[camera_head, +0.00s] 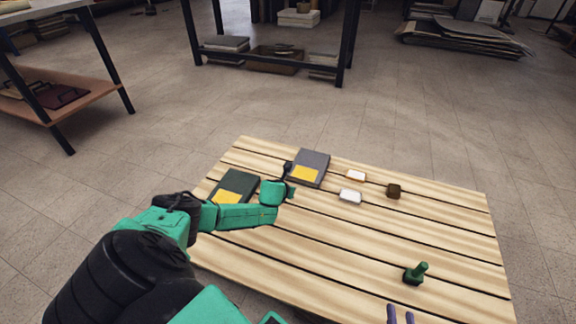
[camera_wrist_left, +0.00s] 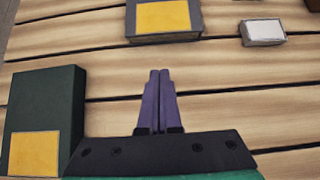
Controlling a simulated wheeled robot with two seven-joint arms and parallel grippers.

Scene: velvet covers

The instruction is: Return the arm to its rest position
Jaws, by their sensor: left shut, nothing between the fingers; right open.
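My left arm reaches in from the left over the slatted wooden table (camera_head: 330,262). In the left wrist view my left gripper (camera_wrist_left: 159,73) is shut and empty, its purple fingers together above the slats. They lie between a dark green book (camera_wrist_left: 45,110) and a grey book (camera_wrist_left: 165,20), both with yellow labels. In the head view the green book (camera_head: 236,190) is partly covered by my arm, and the grey book (camera_head: 312,163) is just beyond the wrist.
Two small pale blocks (camera_head: 350,196) and a brown block (camera_head: 394,191) lie right of the grey book. A green knobbed object (camera_head: 415,273) stands near the right front. The table's middle is mostly bare. Shelving stands behind, across open floor.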

